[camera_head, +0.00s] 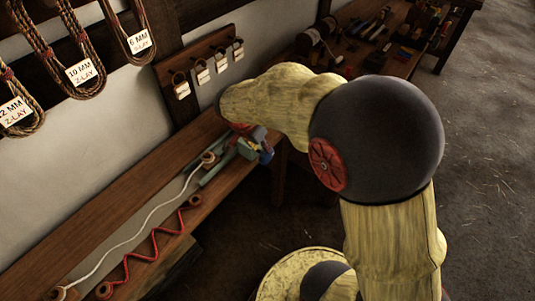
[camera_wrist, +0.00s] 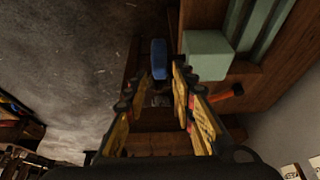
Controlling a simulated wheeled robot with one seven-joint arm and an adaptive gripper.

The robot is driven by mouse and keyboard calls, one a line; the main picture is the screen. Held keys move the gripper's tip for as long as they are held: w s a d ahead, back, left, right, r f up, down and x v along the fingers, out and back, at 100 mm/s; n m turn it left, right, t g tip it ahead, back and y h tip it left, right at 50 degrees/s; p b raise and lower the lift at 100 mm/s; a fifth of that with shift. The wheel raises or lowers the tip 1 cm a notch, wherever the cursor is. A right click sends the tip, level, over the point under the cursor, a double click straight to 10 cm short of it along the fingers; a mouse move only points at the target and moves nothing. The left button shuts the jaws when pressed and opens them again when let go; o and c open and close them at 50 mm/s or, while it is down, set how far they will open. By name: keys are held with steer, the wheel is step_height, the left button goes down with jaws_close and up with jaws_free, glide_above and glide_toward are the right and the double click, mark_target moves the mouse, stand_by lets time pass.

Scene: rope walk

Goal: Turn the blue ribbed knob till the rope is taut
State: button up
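The blue ribbed knob (camera_wrist: 159,58) shows in the wrist view, just beyond the fingertips and roughly in line with the gap between them. It also shows small in the head view (camera_head: 266,156), at the bench's far end, partly covered by my gripper. My gripper (camera_wrist: 157,80) is open, with yellow fingers apart and nothing visible between them. I cannot tell whether a fingertip touches the knob. A green block (camera_wrist: 207,54) stands beside the knob. A white rope (camera_head: 137,232) lies in a loose curve along the bench; a red rope (camera_head: 150,250) zigzags beside it.
The wooden bench (camera_head: 105,219) runs along the wall. Labelled rope coils (camera_head: 72,62) and hanging tags (camera_head: 201,72) are on the wall. A second table (camera_head: 377,63) with tools stands behind. The floor at right (camera_head: 487,170) is clear.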

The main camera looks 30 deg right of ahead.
mark_target(266, 156)
steer(key=b+x, duration=0.2)
steer(key=x, duration=0.5)
steer(key=shift+f, duration=0.2)
steer(key=shift+c, duration=0.5)
jaws_close()
